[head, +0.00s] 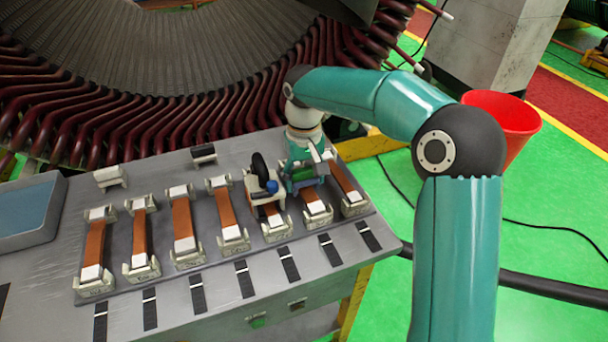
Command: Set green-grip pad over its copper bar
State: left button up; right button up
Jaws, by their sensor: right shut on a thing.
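My right gripper (304,184) is over the sixth copper bar from the left, near its far end. It is shut on what seems to be the green-grip pad, which is mostly hidden by the teal fingers, so I cannot tell whether it touches the bar. The copper bar (309,195) shows in part below the gripper, with a pale block at its near end. My left gripper is not in view.
A white device with a black disc and blue knob (271,187) stands close left of the gripper. Several copper bars (182,226) line the grey bench. A black-grip pad (203,153) and a pale-grip pad (110,177) sit behind them. The stator coils (130,125) rise behind.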

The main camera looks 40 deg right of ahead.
aim_at(305, 169)
jog(key=shift+f, duration=0.1)
jog(key=o, duration=1.2)
jog(key=shift+o, duration=0.2)
notch_tip(305, 169, up, 11)
jog(key=shift+f, duration=0.1)
jog(key=shift+r, duration=0.55)
jog(key=shift+s, duration=0.15)
